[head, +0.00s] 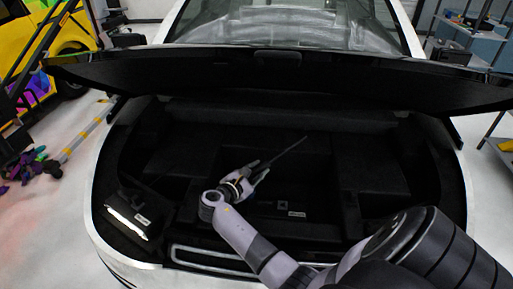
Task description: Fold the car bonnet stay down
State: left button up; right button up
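The car's bonnet (200,75) is raised and seen nearly edge-on across the top of the open front bay. A thin dark rod, which looks like the bonnet stay (288,150), slants up and to the right over the bay. Its upper end is free and apart from the bonnet. My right gripper (257,173) is over the middle of the bay and appears closed around the rod's lower part. The fingers hide where the rod begins, and its pivot cannot be made out. My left gripper is not in view.
The white car's front rim (215,262) curves around the dark bay (190,150). A headlamp (130,215) is at the left. A yellow car (70,35) and a black-and-yellow frame stand at the far left. Blue cabinets (475,45) are at the far right.

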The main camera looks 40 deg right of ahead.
jog(key=o, duration=0.3)
jog(key=shift+a, duration=0.1)
jog(key=v, duration=1.2)
jog(key=shift+r, duration=0.1)
